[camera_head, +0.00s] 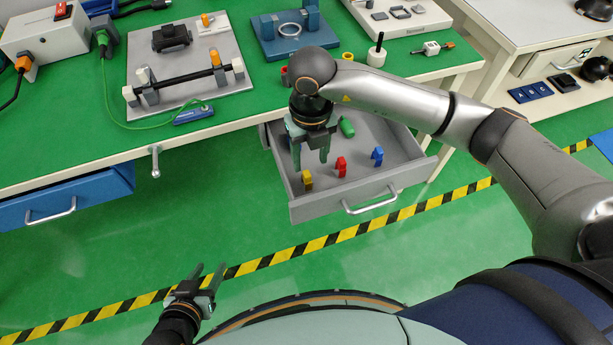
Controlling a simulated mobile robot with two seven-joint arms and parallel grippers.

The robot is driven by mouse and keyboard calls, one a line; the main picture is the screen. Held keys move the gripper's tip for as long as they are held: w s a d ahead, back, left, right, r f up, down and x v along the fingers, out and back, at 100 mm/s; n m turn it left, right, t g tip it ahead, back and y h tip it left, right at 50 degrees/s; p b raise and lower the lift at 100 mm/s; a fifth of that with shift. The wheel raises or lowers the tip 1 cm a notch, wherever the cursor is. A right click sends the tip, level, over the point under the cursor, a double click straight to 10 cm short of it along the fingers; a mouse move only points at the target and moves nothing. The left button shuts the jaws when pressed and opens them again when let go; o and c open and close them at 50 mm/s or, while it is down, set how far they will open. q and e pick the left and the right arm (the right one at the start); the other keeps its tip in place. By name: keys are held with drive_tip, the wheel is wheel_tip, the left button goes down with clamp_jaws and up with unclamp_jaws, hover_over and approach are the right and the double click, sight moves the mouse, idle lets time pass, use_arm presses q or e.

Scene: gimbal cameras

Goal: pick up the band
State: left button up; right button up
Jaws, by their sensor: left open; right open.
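A pale ring (290,29), which may be the band, lies on a blue board (268,46) with upright blocks at the back of the green bench. I cannot tell for sure that it is the band. My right gripper (311,156) points down, open and empty, over the left part of an open grey drawer (309,211), in front of the ring. My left gripper (209,268) is open and empty, low over the floor, well away from the bench.
The drawer holds a green cylinder (347,127) and small yellow (307,180), red (341,166) and blue (377,156) pieces. A grey board (217,93) with a black rod stands on the bench at left.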

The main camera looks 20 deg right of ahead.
sight(307, 173)
drive_tip(key=f, duration=0.6)
drive_tip(key=shift+w+a+f+b, duration=0.15)
drive_tip(key=shift+a+f+b, duration=0.1)
drive_tip(key=shift+a+b, duration=0.05)
drive_tip(key=shift+c, duration=0.2)
drive_tip(key=shift+r, duration=0.1)
clamp_jaws()
